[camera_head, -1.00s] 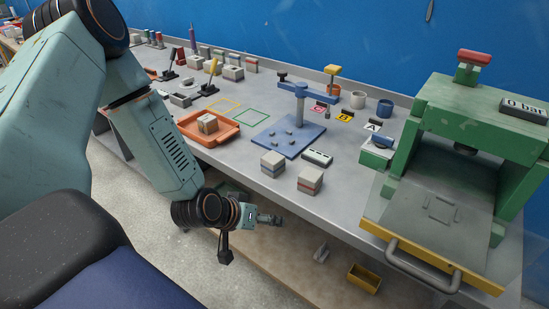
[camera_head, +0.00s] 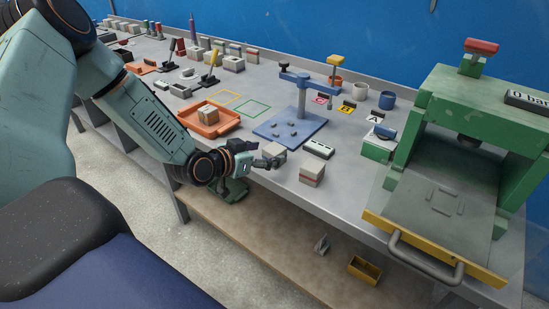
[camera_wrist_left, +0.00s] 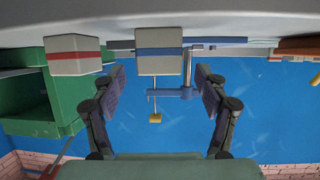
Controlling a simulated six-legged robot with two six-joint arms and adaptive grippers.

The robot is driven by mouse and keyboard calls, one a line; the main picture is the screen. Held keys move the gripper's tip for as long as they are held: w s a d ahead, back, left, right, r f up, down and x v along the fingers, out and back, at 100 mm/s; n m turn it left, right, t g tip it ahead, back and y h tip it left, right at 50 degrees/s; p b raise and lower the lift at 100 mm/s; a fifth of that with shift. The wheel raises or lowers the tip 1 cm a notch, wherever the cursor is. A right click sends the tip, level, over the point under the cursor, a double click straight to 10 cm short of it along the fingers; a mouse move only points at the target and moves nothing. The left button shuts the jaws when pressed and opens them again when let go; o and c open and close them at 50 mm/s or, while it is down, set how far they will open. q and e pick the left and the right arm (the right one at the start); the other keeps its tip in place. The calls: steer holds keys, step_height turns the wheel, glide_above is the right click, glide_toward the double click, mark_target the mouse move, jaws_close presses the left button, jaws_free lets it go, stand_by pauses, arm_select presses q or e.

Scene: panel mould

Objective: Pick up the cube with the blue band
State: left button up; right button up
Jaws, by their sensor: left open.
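The cube with the blue band (camera_wrist_left: 159,42) is pale grey and sits in the upper middle of the wrist view, which is upside down. In the head view the cube (camera_head: 276,153) stands at the table's front edge, partly hidden by my left gripper (camera_head: 270,163). In the wrist view my left gripper (camera_wrist_left: 160,72) is open, one finger on each side of the cube, with gaps to both. I cannot tell how far the tips reach past its near face. A similar cube with a red band (camera_head: 312,173) stands to the right. My right gripper is not in view.
A blue fixture plate (camera_head: 290,132) with a post stands behind the cube. A white block with dark marks (camera_head: 318,149) lies close to its right. An orange tray (camera_head: 205,130) is to the left, and a green press (camera_head: 450,140) stands at the right.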

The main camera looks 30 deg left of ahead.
mark_target(268, 155)
arm_select(q)
steer(key=b+x, duration=0.1)
steer(key=x, duration=0.1)
steer(key=f+b+x, duration=0.1)
steer(key=x, duration=0.1)
steer(key=shift+s+r, duration=0.1)
steer(key=shift+s, duration=0.1)
steer(key=shift+w, duration=0.45)
steer(key=shift+s, duration=0.1)
steer(key=shift+c, duration=0.3)
steer(key=c, duration=1)
steer(key=shift+c, duration=1.3)
